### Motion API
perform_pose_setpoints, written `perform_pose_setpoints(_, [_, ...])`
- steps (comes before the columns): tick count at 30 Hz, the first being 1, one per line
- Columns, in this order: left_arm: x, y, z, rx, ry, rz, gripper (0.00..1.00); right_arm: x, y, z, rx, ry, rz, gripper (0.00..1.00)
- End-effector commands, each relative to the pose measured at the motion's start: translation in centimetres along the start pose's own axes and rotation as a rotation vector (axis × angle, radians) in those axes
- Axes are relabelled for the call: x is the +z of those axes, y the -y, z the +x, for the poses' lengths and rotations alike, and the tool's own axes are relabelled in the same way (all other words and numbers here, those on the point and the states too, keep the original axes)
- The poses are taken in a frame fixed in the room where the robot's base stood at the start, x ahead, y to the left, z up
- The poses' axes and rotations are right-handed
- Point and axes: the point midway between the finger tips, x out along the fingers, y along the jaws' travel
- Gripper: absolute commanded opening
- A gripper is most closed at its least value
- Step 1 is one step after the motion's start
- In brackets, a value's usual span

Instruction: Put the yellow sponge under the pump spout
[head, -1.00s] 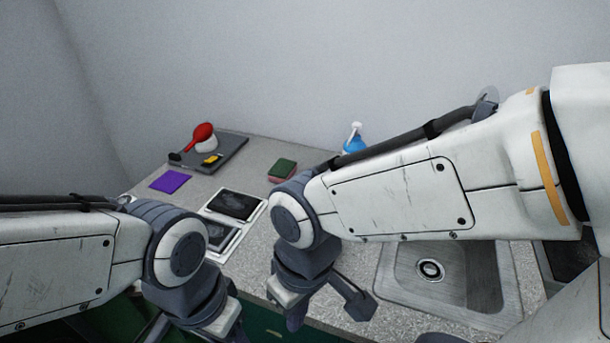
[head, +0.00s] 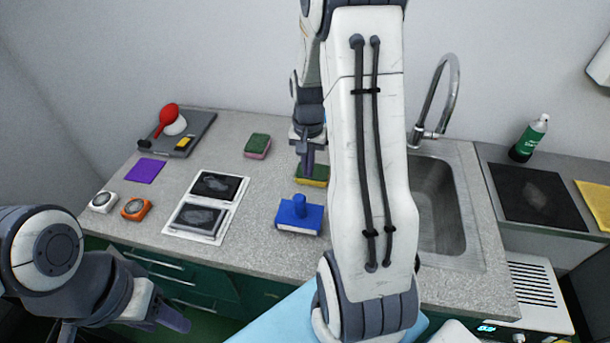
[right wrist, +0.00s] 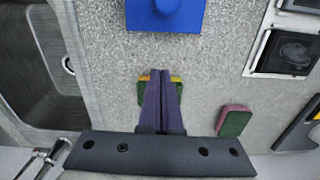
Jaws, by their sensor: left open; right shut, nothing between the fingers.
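The yellow sponge (head: 314,181), yellow with a green top, lies on the grey counter left of the sink. My right gripper (head: 306,170) points down over it, shut with nothing between its fingers. In the right wrist view the shut fingers (right wrist: 160,74) cover the middle of the yellow sponge (right wrist: 145,96); I cannot tell whether they touch it. My left gripper (head: 125,324) is open and empty in front of the counter at lower left. The pump bottle does not show now; my right arm covers part of the back of the counter.
A pink-and-green sponge (head: 257,146) lies to the left, near the wall. A blue block with a knob (head: 299,214) is nearer the front edge. The sink (head: 441,205) and its tap (head: 446,95) are to the right.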

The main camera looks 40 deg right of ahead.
Motion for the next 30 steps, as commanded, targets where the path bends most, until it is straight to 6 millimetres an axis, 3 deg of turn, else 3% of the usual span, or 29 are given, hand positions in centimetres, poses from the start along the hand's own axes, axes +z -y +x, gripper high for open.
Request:
perform_pose_setpoints(13, [-0.1, -0.1, -1.4, 0.000, 0.000, 0.000, 0.50, 0.5, 0.4, 9.1, 0.003, 0.007, -0.011, 0.00])
perform_pose_setpoints(15, [-0.1, -0.2, -2.2, 0.000, 0.000, -0.001, 0.50, -1.2, 0.5, 8.5, 0.000, 0.000, -0.009, 0.00])
perform_pose_setpoints(19, [-0.1, -0.2, -2.8, 0.000, 0.000, -0.001, 0.50, -2.8, 0.4, 8.6, 0.000, 0.001, -0.008, 0.00])
perform_pose_setpoints(30, [-0.2, -0.2, -2.9, 0.000, 0.000, -0.001, 0.50, -3.8, 0.3, 8.8, 0.000, 0.001, -0.009, 0.00])
